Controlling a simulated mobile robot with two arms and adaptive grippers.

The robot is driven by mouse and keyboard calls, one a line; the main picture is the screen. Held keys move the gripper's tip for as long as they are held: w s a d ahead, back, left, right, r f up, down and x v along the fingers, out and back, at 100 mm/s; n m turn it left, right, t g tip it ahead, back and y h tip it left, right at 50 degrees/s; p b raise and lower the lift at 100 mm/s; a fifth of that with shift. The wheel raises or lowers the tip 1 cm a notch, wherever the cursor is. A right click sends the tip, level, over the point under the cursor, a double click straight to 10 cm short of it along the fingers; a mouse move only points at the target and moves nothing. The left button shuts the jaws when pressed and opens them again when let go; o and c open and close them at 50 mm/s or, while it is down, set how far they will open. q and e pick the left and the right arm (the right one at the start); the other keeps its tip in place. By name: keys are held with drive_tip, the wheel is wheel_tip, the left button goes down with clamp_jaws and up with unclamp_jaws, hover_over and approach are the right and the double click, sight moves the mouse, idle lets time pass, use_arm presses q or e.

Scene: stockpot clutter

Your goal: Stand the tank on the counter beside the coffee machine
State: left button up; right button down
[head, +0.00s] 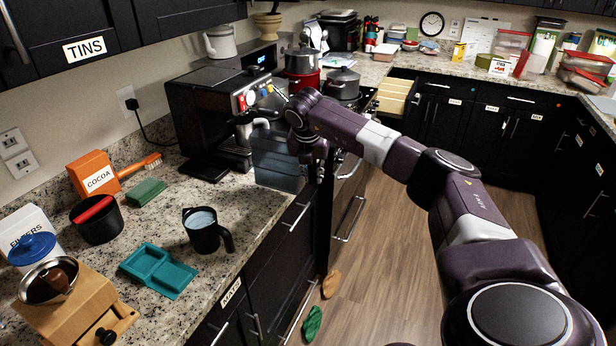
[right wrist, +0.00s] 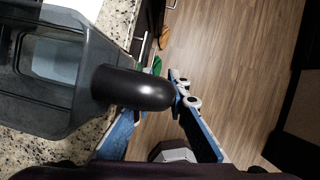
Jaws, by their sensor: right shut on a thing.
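The tank (head: 274,158) is a translucent grey-blue container beside the coffee machine (head: 205,105), at the counter's edge. In the right wrist view the tank (right wrist: 50,95) has a thick black handle (right wrist: 130,88) and pale water-like contents. My right gripper (head: 314,168) is shut on the tank at its handle; its blue-padded fingers (right wrist: 167,78) show on both sides of the handle. I cannot tell whether the tank's base touches the counter (head: 235,200). My left gripper is not in view.
A black jug (head: 203,232), teal tray (head: 158,270), cocoa box (head: 95,177), green sponge (head: 146,192) and wooden grinder (head: 75,305) stand nearer on the counter. Pots (head: 343,84) stand beyond the machine. Some granite between the machine and jug is bare.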

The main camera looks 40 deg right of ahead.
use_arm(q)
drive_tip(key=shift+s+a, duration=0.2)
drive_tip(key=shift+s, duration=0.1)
use_arm(e)
drive_tip(key=shift+s+d+r, duration=0.1)
drive_tip(key=shift+s+d, duration=0.2)
drive_tip(key=shift+s, duration=0.25)
